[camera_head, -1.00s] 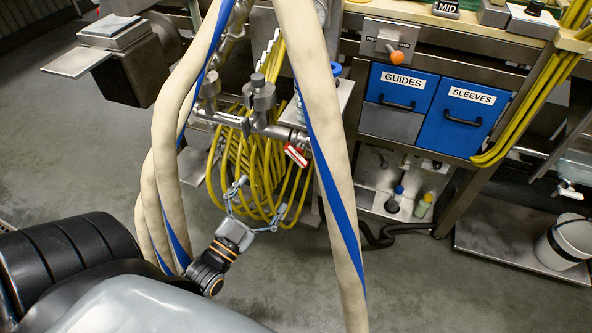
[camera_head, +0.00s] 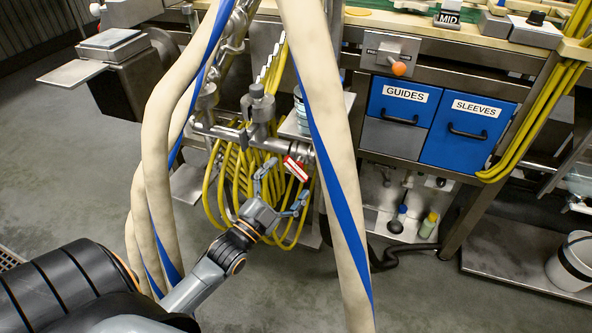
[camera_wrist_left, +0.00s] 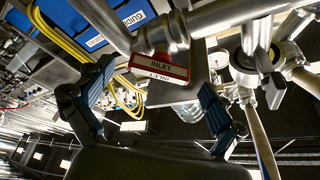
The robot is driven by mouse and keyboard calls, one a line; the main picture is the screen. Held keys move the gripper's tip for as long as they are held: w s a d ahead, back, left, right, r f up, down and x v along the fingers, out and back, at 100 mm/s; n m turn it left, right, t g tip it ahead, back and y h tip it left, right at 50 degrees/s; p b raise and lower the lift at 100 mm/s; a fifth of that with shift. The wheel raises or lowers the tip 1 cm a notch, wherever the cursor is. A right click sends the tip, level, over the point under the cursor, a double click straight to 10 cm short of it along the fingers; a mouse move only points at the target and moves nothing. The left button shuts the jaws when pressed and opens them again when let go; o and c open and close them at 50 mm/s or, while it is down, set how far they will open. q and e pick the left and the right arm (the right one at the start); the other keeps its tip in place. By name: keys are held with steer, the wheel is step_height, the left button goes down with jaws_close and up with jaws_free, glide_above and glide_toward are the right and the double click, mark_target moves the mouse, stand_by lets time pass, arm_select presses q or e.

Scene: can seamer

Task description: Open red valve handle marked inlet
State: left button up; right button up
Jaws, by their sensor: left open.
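The red valve handle with its white label (camera_head: 296,168) hangs from the steel pipe in the middle of the head view. In the left wrist view the red and white INLET handle (camera_wrist_left: 160,67) sits between my fingers, further out beyond the fingertips. My left gripper (camera_head: 283,182) is open and empty, just below and left of the handle, apart from it as far as I can tell. Its two fingers also show in the left wrist view (camera_wrist_left: 150,92). My right gripper is not in view.
Yellow hoses (camera_head: 232,185) hang behind my left gripper. Thick beige hoses with blue stripes (camera_head: 330,150) cross the view on both sides of it. Steel pipes and valves (camera_head: 258,105) stand above. Blue drawers (camera_head: 467,130) are at the right.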

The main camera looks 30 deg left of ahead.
mark_target(296, 167)
arm_select(q)
steer(key=shift+x, duration=1.6)
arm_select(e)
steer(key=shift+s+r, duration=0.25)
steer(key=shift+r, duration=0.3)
arm_select(q)
steer(key=c, duration=1.2)
steer(key=shift+n, duration=0.3)
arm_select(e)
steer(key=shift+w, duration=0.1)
arm_select(q)
steer(key=n+y+p, duration=0.1)
steer(key=n+y, duration=0.1)
steer(key=n, duration=0.3)
steer(key=n+y+p, duration=0.1)
steer(key=n+y, duration=0.2)
steer(key=n, duration=0.1)
steer(key=shift+n+t+p, duration=0.35)
steer(key=shift+n+t, duration=0.05)
steer(key=shift+n+y+p, duration=0.35)
steer(key=shift+n+y, duration=0.45)
steer(key=shift+n, duration=0.5)
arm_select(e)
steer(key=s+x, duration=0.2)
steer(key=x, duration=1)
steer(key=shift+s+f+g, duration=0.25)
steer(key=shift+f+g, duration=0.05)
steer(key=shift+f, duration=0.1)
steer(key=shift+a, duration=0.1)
